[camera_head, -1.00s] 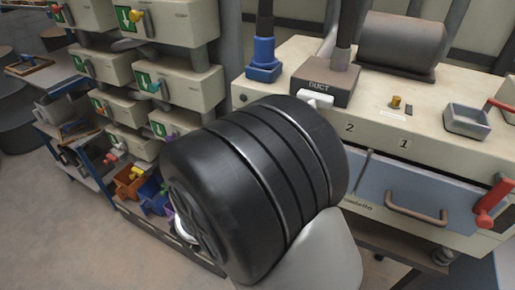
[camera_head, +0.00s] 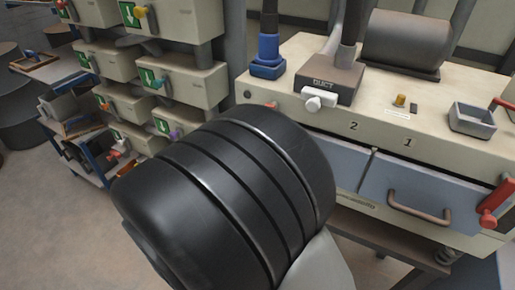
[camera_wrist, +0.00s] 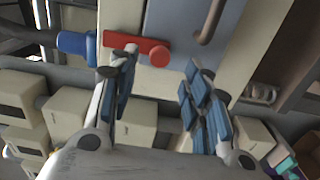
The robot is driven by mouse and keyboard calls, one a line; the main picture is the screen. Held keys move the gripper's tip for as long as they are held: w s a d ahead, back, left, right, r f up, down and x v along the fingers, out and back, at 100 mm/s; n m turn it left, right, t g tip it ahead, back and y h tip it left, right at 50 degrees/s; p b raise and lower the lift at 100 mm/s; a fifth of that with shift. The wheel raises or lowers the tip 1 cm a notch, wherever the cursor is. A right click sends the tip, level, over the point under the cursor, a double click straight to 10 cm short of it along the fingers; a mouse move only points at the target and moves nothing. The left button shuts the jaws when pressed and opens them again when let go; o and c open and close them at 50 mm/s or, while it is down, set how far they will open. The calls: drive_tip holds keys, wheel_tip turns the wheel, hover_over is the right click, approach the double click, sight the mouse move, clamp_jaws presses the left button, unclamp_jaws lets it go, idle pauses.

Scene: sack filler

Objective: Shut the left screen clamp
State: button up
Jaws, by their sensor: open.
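In the wrist view a red clamp lever (camera_wrist: 146,49) lies crosswise in front of a grey-blue screen panel (camera_wrist: 180,18), its round end toward the right. My gripper (camera_wrist: 160,68) is open and empty. Its left fingertip overlaps the lever in the picture, and the round end shows between the two fingers. I cannot tell whether they touch. In the head view my black arm link hides my gripper and most of the machine's left end; only a small red bit (camera_head: 272,104) shows there. The right red clamp (camera_head: 495,203) hangs at the right end of the screen panels.
A blue cylindrical part (camera_wrist: 77,43) is left of the lever in the wrist view. A bin rack (camera_head: 180,75) stands left of the machine.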

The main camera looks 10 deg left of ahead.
drive_tip(key=v, duration=0.6)
drive_tip(key=shift+d, duration=0.1)
drive_tip(key=s+d+m+g+h, duration=0.2)
drive_tip(key=s+d+m+g, duration=0.3)
drive_tip(key=d, duration=0.8)
drive_tip(key=s+d+m+g+h, duration=0.1)
drive_tip(key=d+m+g+h, duration=0.15)
drive_tip(key=d+g, duration=0.8)
drive_tip(key=s+d+r+m+t+y, duration=0.1)
drive_tip(key=s+d+m+t+y, duration=0.1)
drive_tip(key=s+m+y, duration=0.4)
drive_tip(key=s+t+y, duration=0.1)
drive_tip(key=s+y, duration=0.3)
drive_tip(key=shift+r, duration=0.4)
drive_tip(key=shift+s+d, duration=0.1)
drive_tip(key=shift+s, duration=0.05)
